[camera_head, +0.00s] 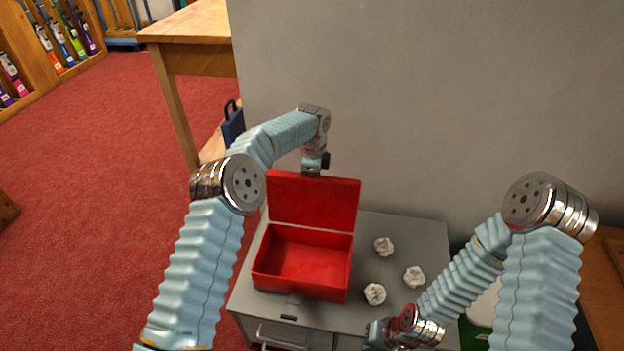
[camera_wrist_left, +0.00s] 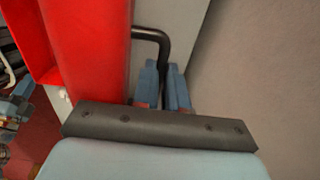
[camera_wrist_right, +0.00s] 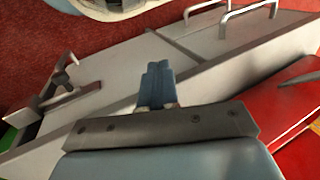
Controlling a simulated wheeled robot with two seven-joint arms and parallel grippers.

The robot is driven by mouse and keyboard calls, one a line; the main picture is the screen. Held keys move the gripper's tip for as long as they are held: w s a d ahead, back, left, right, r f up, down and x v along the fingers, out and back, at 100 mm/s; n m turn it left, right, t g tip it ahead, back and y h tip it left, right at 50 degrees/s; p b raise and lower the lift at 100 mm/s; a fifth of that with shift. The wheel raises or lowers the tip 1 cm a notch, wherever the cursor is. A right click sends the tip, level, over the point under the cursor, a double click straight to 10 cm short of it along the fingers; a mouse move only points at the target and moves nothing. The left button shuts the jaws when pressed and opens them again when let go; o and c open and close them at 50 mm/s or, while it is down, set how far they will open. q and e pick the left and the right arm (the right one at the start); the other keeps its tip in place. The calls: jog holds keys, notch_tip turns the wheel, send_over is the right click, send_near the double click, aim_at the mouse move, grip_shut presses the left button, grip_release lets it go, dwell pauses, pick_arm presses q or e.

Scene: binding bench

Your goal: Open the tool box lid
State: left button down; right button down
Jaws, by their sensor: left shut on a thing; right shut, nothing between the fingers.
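The red tool box (camera_head: 298,284) stands on the grey cabinet top. Its lid (camera_head: 314,201) is raised and stands roughly upright at the back, so the empty-looking inside shows. My left gripper (camera_head: 313,172) is at the lid's upper edge, its fingers mostly hidden in the head view. In the left wrist view the fingers (camera_wrist_left: 165,85) are closed on a bent black handle (camera_wrist_left: 150,33) beside the red lid (camera_wrist_left: 88,50). My right gripper (camera_head: 372,335) is shut and empty near the cabinet's front right; its fingers meet in the right wrist view (camera_wrist_right: 157,84).
Three crumpled white balls (camera_head: 384,246) (camera_head: 413,276) (camera_head: 374,294) lie on the cabinet top (camera_head: 425,235) right of the box. A grey wall (camera_head: 420,110) rises close behind. A wooden table (camera_head: 195,25) stands at the back left. Metal drawer handles (camera_head: 282,338) stick out in front.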

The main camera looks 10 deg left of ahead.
pick_arm(q)
jog(key=shift+w+a+f+g, duration=0.15)
jog(key=shift+w+f, duration=0.05)
jog(key=shift+f, duration=0.35)
jog(key=shift+w+a+f+g, duration=0.1)
jog(key=shift+w+f+g, duration=0.05)
jog(key=shift+f, duration=0.55)
jog(key=c, duration=1.2)
grip_release()
jog(key=shift+o, duration=0.2)
jog(key=s+d+r+b, duration=0.2)
jog(key=s+r+b, duration=0.2)
jog(key=s+r, duration=0.9)
jog(key=shift+s+r, duration=0.2)
jog(key=shift+r, duration=0.75)
